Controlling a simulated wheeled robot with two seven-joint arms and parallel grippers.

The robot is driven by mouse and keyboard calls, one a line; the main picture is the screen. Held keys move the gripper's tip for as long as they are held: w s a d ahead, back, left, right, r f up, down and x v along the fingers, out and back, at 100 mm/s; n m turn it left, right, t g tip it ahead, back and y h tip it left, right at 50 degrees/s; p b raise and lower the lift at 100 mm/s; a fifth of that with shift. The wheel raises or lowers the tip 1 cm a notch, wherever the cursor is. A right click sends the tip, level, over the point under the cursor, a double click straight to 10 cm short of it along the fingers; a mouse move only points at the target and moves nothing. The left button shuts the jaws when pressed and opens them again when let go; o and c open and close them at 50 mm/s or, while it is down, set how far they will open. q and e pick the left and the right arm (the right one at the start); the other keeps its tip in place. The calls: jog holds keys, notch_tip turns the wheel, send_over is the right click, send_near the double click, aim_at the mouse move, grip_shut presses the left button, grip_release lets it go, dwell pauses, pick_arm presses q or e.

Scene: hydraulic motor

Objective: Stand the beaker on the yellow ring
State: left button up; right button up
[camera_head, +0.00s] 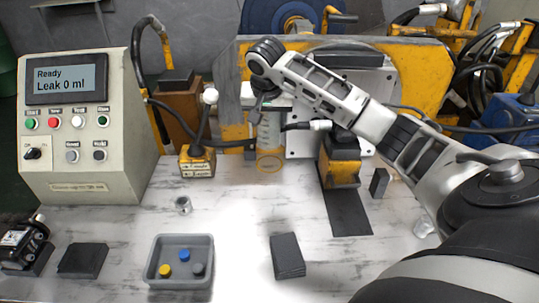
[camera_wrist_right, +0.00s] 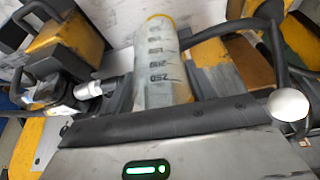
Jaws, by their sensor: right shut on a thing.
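The beaker (camera_head: 269,132) is a clear, upright cylinder at the back middle of the table. Its printed marks show in the right wrist view (camera_wrist_right: 158,62). My right gripper (camera_head: 262,98) reaches in from the right and is shut on the beaker near its top; its fingertips are largely hidden. The yellow ring (camera_head: 269,164) is a thin outline on the white table, directly below the beaker. A yellow edge shows at the beaker's far end in the wrist view. I cannot tell whether the beaker's base touches the table. My left gripper is not in view.
A lever with a white ball (camera_head: 210,97) on a yellow block (camera_head: 197,162) stands close left of the beaker. A yellow-and-black block (camera_head: 340,165) stands to the right. A grey tray (camera_head: 180,285) with plugs is in front.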

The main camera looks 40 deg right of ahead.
notch_tip(320, 180, down, 13)
jog(key=shift+f+b, duration=0.1)
jog(key=shift+b, duration=0.5)
jog(key=shift+w+d+r, duration=0.2)
jog(key=shift+w+d, duration=0.3)
jog(key=shift+w, duration=0.05)
jog(key=shift+w+d+r, duration=0.15)
jog(key=shift+w+d, duration=1)
jog(key=shift+w+d+f+b, duration=0.25)
jog(key=shift+w+d+b, duration=0.05)
jog(key=shift+w+d, duration=0.3)
jog(key=shift+w+d+f+b, duration=0.25)
jog(key=shift+w+d, duration=0.25)
jog(key=shift+d, duration=0.05)
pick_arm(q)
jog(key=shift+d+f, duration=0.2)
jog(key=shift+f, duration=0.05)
pick_arm(e)
jog(key=shift+f, duration=0.1)
jog(key=shift+f, duration=0.15)
jog(key=o, duration=0.7)
